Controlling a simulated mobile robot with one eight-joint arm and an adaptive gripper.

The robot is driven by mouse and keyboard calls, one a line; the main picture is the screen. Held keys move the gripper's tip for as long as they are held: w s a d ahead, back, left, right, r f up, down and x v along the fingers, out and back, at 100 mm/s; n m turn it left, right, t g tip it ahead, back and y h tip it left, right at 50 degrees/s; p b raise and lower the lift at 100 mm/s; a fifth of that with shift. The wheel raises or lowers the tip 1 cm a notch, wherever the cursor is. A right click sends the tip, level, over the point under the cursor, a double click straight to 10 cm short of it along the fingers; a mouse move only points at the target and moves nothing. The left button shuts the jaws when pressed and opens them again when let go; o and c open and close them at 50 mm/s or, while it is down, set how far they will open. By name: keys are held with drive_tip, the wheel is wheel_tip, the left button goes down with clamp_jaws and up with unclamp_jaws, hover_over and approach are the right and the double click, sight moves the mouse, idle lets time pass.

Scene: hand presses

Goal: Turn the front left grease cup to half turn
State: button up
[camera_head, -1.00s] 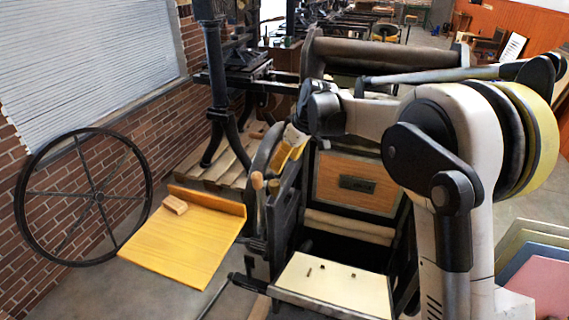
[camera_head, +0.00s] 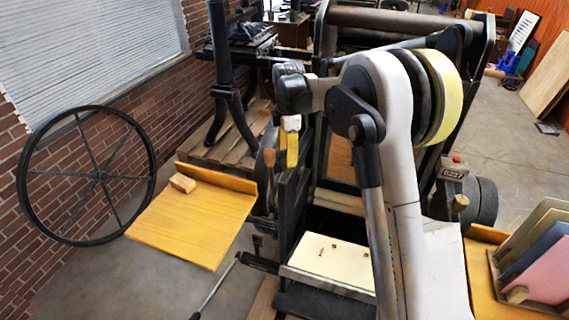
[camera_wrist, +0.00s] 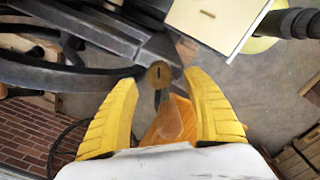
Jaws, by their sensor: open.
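A round brass grease cup (camera_wrist: 159,75) with a short dark mark on its face sits on the dark press frame in the wrist view. The mark runs nearly upright in that picture. My gripper (camera_wrist: 162,92) has its two yellow fingers spread wide, one on each side below the cup, and nothing is between the tips. The cup lies just beyond the fingertips, apart from them. In the head view my gripper (camera_head: 290,150) hangs beside the press's left side frame, partly seen. I cannot make out the cup there.
A wooden handle (camera_wrist: 170,120) shows between my fingers, below the cup. The dark press frame (camera_wrist: 95,30) runs close by. In the head view a yellow wooden shelf (camera_head: 190,220) is left of the press, and a cream board (camera_head: 330,262) is in front. Floor is free at front left.

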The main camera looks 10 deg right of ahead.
drive_tip(key=shift+f, duration=1.6)
drive_tip(key=shift+w, duration=0.1)
drive_tip(key=c, duration=1.2)
drive_tip(key=shift+a, duration=0.1)
drive_tip(key=shift+m, duration=0.4)
drive_tip(key=m, duration=0.3)
drive_tip(key=shift+m, duration=2.7)
